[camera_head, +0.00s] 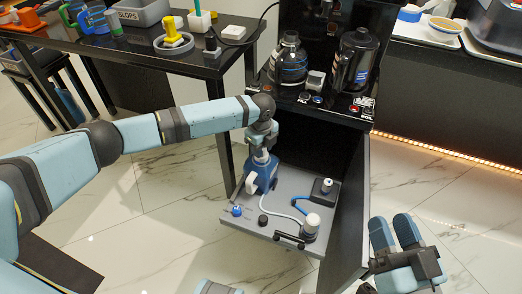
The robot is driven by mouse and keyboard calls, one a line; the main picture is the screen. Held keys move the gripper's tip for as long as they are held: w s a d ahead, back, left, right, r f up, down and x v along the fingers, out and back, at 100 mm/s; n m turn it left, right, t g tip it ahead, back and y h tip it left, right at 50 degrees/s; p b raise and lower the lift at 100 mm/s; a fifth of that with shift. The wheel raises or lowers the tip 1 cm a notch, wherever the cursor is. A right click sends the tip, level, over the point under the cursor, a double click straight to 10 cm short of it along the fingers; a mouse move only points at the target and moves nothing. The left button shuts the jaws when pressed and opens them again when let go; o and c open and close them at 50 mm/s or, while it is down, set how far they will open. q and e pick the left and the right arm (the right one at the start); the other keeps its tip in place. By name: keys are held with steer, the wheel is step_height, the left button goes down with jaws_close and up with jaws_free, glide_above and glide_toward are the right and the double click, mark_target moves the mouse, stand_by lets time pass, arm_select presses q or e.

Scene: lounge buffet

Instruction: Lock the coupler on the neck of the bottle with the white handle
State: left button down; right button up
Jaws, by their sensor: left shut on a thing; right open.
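A blue bottle (265,178) with a white handle (251,184) on its left side stands upright at the back left of a grey pull-out tray (262,200). My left gripper (262,153) reaches down over it and is shut on a pale piece at the bottle's top. The hand hides most of the neck, so I cannot tell the coupler from the neck or whether it is locked. My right gripper (397,232) is open and empty at the lower right, apart from the tray.
On the tray are a blue knob (237,210), a white-topped cylinder (311,224), a black block (323,188) and curved tubes. A black cabinet panel (346,215) borders the tray's right. Two dark jugs (289,62) (354,60) stand above. Marble floor lies around.

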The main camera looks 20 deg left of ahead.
arm_select(q)
steer(key=shift+r+m+p, duration=0.15)
steer(key=shift+m+p, duration=0.2)
steer(key=shift+m, duration=0.55)
steer(key=shift+f+m, duration=0.25)
steer(key=shift+m, duration=0.05)
steer(key=c, duration=0.7)
jaws_free()
arm_select(e)
steer(key=shift+d+r, duration=0.2)
steer(key=shift+r, duration=0.15)
arm_select(q)
steer(key=shift+r, duration=0.2)
steer(key=shift+c, duration=0.3)
arm_select(e)
steer(key=shift+r, duration=0.1)
